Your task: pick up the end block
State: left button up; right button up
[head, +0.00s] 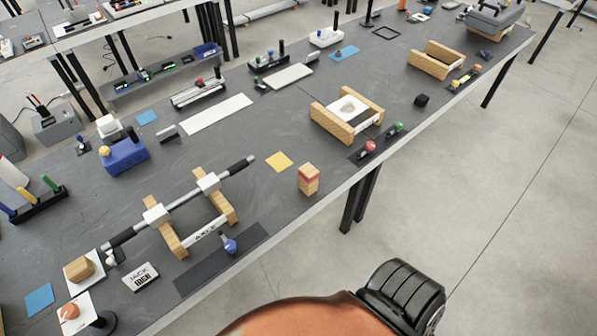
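No label in the head view marks an end block, so I cannot tell for certain which piece it is. A small upright wooden block with a reddish band (308,179) stands alone near the front edge of the dark table (265,209). Another wooden block (79,269), rounded or many-sided, sits on a white plate at the table's lower left. Neither block has a gripper at it. My left and right grippers are both out of view.
A bar with black grips (180,205) lies across a wooden cradle, left of the banded block. A yellow square (279,161) lies just behind that block. A wooden-sided holder (331,127) and red and green knobs (370,147) stand to its right. Bare tabletop surrounds the block.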

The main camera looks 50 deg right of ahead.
aim_at(308, 175)
jog(key=z, duration=0.5)
jog(key=i, duration=0.9)
jog(key=z, duration=0.65)
